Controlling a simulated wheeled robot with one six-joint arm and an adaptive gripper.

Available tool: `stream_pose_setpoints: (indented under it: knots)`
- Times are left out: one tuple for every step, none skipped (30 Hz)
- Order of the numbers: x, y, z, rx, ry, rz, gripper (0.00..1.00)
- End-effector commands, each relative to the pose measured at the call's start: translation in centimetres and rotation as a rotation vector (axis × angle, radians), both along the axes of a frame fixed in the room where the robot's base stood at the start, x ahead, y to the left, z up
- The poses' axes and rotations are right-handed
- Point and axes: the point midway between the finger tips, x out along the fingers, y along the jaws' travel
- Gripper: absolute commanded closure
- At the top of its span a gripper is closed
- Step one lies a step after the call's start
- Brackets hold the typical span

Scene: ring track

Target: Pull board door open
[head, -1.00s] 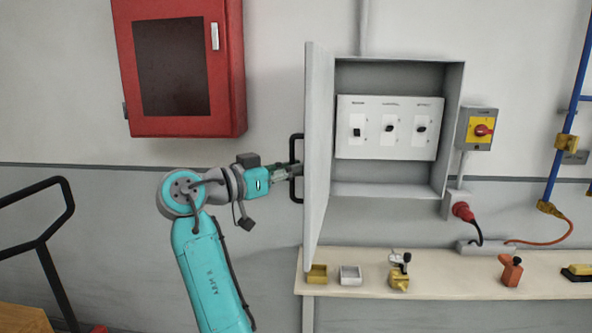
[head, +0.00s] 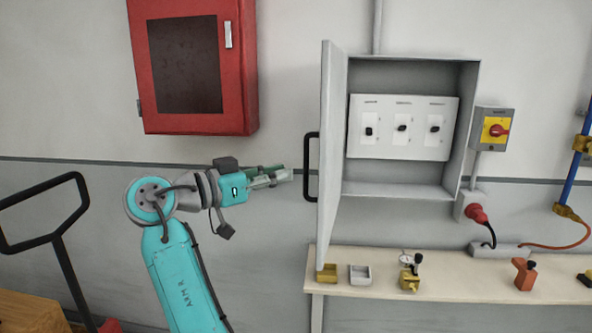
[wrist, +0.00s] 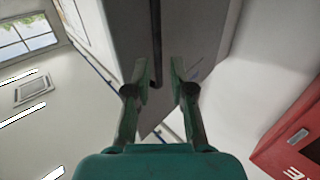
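The grey board door (head: 328,150) stands swung wide open on the left side of the board box (head: 412,187), showing the panel (head: 402,127) with its switches inside. The black door handle (head: 307,167) is on the door's outer face. My gripper (head: 290,174) is just left of the handle, apart from it and empty. In the wrist view, my gripper's two green fingers (wrist: 158,68) are spread with a gap between them. The handle (wrist: 156,45) shows beyond the fingertips, in line with the gap.
A red cabinet (head: 194,66) hangs on the wall above my arm. A shelf (head: 440,278) below the board carries small fittings. A yellow and red switch (head: 495,130) is on the right. A black cart handle (head: 45,240) stands at the left.

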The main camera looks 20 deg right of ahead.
Motion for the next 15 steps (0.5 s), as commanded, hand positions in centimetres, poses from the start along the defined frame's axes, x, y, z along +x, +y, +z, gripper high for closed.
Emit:
stream_pose_setpoints:
  knots:
    - [-0.1, 1.1, 0.0, 0.000, 0.000, 0.003, 0.77]
    - [-0.2, 1.6, 0.0, 0.001, 0.001, 0.003, 0.77]
    - [-0.3, 2.3, 0.0, 0.001, 0.000, 0.003, 0.77]
    - [-0.4, 2.8, 0.0, 0.000, 0.000, 0.002, 0.77]
    - [-0.5, 3.2, 0.0, 0.000, 0.000, 0.002, 0.77]
    - [-0.6, 3.7, 0.0, 0.000, 0.000, 0.002, 0.77]
    - [-0.6, 4.0, 0.0, 0.001, 0.000, 0.002, 0.77]
    - [-0.7, 4.3, 0.0, 0.001, 0.000, 0.002, 0.77]
    - [-0.7, 4.6, 0.0, 0.001, 0.000, 0.001, 0.77]
    - [-0.8, 4.8, 0.0, 0.001, 0.000, 0.000, 0.77]
    - [-0.8, 4.9, 0.0, 0.001, 0.000, 0.000, 0.77]
    - [-0.8, 5.1, -0.1, 0.001, 0.000, 0.000, 0.77]
    - [-0.9, 5.1, -0.1, 0.001, 0.000, -0.001, 0.77]
    - [-0.9, 5.2, -0.1, 0.001, 0.000, -0.001, 0.77]
    - [-0.9, 5.2, -0.1, 0.001, 0.000, -0.001, 0.77]
